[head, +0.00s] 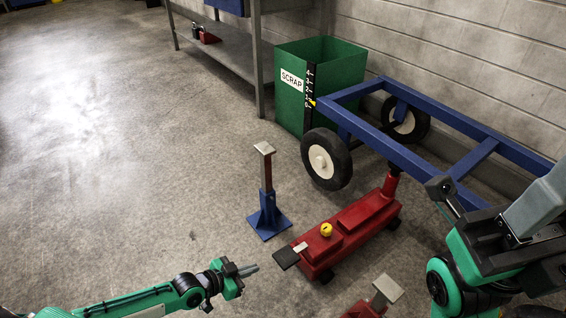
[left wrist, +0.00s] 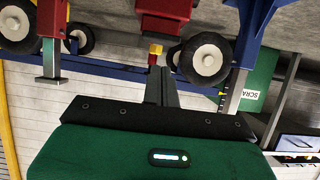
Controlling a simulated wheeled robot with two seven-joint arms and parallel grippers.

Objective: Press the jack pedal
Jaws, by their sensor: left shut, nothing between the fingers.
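The red floor jack (head: 352,226) lies on the concrete, with a yellow knob (head: 326,230) on top. Its dark flat pedal (head: 286,257) sticks out at the near left end. My left gripper (head: 252,269) is shut and empty, just left of the pedal and apart from it in the head view.
A blue stand (head: 268,213) rises behind the pedal. A second red stand (head: 370,308) is at the near edge. A blue wheeled cart frame (head: 435,150), a green scrap bin (head: 345,68) and a shelf stand behind. The left floor is clear.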

